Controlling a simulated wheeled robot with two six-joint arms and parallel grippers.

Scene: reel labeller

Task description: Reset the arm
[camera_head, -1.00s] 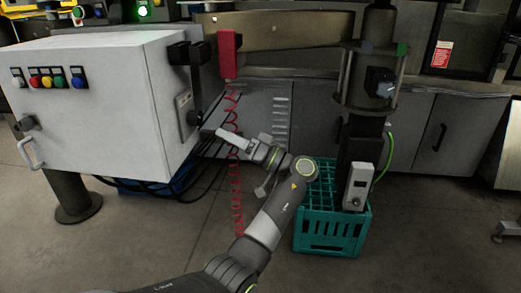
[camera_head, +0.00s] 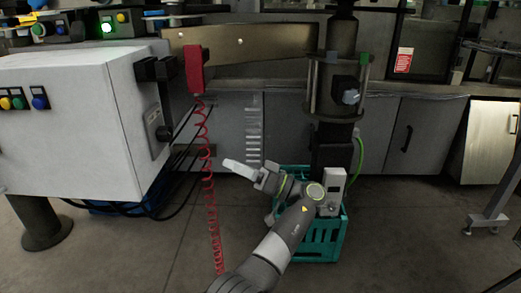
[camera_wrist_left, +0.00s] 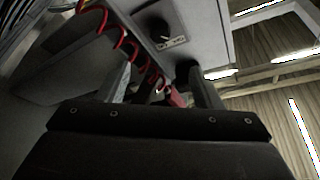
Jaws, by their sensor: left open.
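My left arm comes up from the bottom of the head view, and its gripper (camera_head: 240,169) points left, in front of the grey cabinets. The gripper holds nothing that I can see. In the left wrist view its two fingers (camera_wrist_left: 160,88) stand apart, with the red coiled cord (camera_wrist_left: 126,45) and the white control box (camera_wrist_left: 195,35) beyond them. My right gripper is not in view.
The white control box (camera_head: 85,125) with coloured buttons stands at left. A teal crate (camera_head: 320,245) sits on the floor behind my forearm, at the foot of a dark column (camera_head: 330,150). Grey cabinets (camera_head: 390,135) line the back.

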